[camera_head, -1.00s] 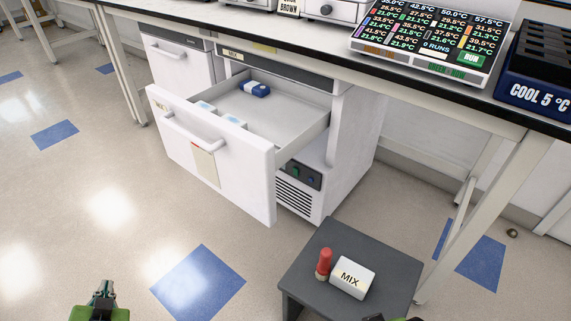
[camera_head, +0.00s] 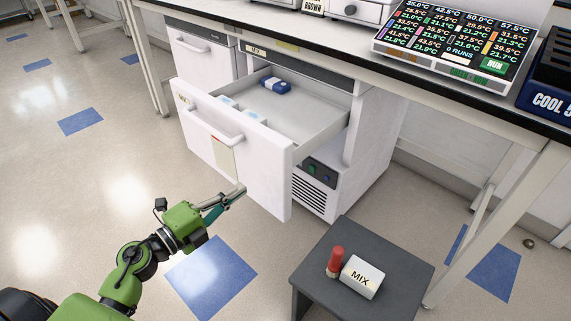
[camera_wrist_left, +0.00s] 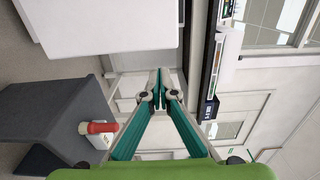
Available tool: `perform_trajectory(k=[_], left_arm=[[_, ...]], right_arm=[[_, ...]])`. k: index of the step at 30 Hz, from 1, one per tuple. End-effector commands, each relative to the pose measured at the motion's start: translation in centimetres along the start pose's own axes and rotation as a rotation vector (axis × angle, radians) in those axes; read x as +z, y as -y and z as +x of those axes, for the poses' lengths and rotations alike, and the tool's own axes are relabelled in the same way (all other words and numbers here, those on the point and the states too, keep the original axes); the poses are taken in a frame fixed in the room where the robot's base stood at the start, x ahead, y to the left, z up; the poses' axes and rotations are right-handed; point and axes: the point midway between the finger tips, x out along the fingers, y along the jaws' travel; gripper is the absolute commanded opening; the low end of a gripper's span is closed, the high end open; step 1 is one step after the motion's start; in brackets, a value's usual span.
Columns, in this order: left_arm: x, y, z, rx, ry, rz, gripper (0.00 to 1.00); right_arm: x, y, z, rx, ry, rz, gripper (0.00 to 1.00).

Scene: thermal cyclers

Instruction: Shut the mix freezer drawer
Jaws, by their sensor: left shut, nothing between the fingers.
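The mix freezer drawer (camera_head: 235,160) is pulled open from the white under-bench freezer (camera_head: 365,140), with its front panel and handle (camera_head: 203,127) facing the lower left. A blue and white box (camera_head: 276,86) and several pale packs (camera_head: 240,110) lie inside. My left gripper (camera_head: 240,190) is shut and empty, close to the lower part of the drawer front; I cannot tell whether it touches. The left wrist view shows its closed fingers (camera_wrist_left: 158,85), with a white panel (camera_wrist_left: 105,20) at the upper left. My right gripper is not in view.
A grey stool (camera_head: 385,275) holds a white MIX box (camera_head: 362,277) and a red-capped tube (camera_head: 335,261), right of the drawer. The bench (camera_head: 440,97) overhangs the freezer and carries a display and a cooling block (camera_head: 550,80). Floor left of the drawer is clear.

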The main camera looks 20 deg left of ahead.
Motion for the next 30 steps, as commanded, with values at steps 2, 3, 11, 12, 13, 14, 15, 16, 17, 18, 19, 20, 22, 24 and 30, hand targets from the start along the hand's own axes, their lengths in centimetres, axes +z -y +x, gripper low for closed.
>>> perform_trajectory(k=[2,3,11,12,13,14,15,16,17,18,19,20,22,24,30], left_arm=[[0.0,0.2,1.1,-0.004,-0.001,0.002,0.0],[0.0,0.2,1.8,-0.005,-0.001,0.001,0.0],[0.0,0.3,7.1,-0.006,0.001,0.0,0.0],[0.0,0.3,7.9,-0.007,0.002,0.0,0.0],[0.1,0.2,8.4,-0.007,0.002,-0.001,0.0],[0.0,0.2,9.0,-0.007,0.001,-0.002,0.0],[0.0,0.3,9.7,-0.007,0.001,-0.001,0.0],[0.0,0.2,10.2,-0.006,0.002,-0.001,0.0],[0.0,0.2,10.7,-0.007,0.002,-0.002,0.0],[0.0,0.2,11.2,-0.005,0.002,-0.001,0.0],[0.0,0.2,11.6,-0.005,0.002,0.0,0.0],[0.0,0.1,11.9,-0.005,0.002,-0.002,0.0],[0.0,0.1,12.6,-0.005,0.003,-0.002,0.0],[0.0,0.1,13.0,-0.004,0.003,-0.002,0.0],[0.0,0.1,13.3,-0.003,0.003,-0.001,0.0]], right_arm=[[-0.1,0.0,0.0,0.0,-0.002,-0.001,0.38],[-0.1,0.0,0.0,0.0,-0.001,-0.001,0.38],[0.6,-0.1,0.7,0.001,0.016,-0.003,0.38],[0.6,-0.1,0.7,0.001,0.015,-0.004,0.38],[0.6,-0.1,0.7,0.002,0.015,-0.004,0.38],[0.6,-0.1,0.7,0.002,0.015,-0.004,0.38],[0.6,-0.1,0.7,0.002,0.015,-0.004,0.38],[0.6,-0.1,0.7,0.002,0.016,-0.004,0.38],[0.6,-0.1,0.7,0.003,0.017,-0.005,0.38],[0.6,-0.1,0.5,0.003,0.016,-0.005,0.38],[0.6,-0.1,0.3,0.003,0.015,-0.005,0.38],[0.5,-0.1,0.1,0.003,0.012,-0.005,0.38],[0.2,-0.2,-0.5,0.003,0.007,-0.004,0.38],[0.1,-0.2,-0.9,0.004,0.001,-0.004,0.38],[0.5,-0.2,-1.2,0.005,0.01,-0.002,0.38]])
